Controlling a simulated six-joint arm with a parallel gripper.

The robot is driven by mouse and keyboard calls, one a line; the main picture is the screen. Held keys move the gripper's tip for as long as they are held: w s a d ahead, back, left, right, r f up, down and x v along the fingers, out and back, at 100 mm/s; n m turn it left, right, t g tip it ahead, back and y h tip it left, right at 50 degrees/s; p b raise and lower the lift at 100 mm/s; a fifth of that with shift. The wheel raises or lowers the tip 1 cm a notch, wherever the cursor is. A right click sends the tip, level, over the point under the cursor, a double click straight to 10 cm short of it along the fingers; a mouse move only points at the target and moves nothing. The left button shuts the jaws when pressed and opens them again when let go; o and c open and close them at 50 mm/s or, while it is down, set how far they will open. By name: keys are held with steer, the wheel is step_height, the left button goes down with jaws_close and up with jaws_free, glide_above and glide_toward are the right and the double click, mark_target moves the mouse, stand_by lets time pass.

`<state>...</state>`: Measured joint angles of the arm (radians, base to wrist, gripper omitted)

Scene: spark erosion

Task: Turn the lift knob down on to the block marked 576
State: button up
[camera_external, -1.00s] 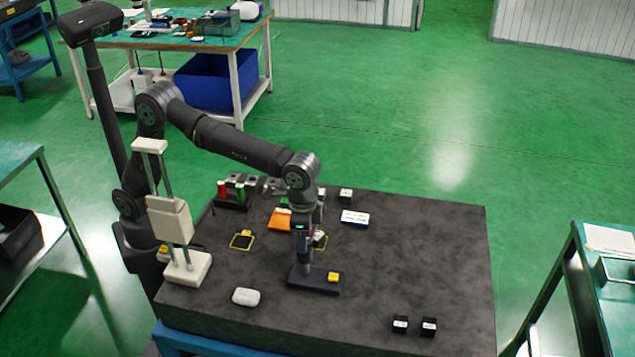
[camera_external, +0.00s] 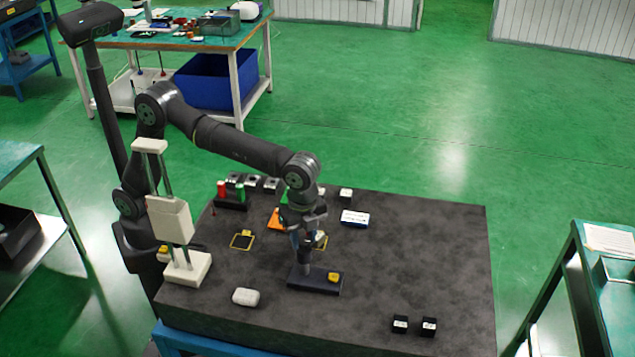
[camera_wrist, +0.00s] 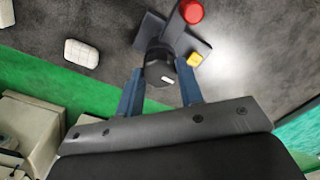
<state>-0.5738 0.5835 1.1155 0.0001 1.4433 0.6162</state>
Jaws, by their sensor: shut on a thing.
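A dark stand with a flat foot (camera_external: 303,284) stands on the dark table; it also shows in the wrist view (camera_wrist: 207,47). A small yellow part (camera_external: 333,277) sits on the foot, and the wrist view shows it (camera_wrist: 194,60) too. The dark lift knob (camera_wrist: 155,72), with a white mark, is at the top of the stand. My gripper (camera_wrist: 160,88) is shut on the knob, one blue finger on each side. In the external view my gripper (camera_external: 303,238) is above the foot. I cannot read 576 on any block, and the knob's underside is hidden.
A red round part (camera_wrist: 191,11) is beside the stand in the wrist view. A white rounded object (camera_external: 246,297) lies front left. Two black labelled blocks (camera_external: 400,324) (camera_external: 429,327) are front right. A cream column stand (camera_external: 187,268) is at the left. The table's right side is mostly clear.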

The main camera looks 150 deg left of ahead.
mark_target(304, 240)
steer(key=shift+r+m, duration=0.1)
steer(key=shift+m, duration=1.5)
steer(key=o, duration=1)
step_height(304, 240, up, 17)
steer(key=shift+r, duration=0.15)
step_height(304, 240, down, 18)
steer(key=shift+r, duration=0.25)
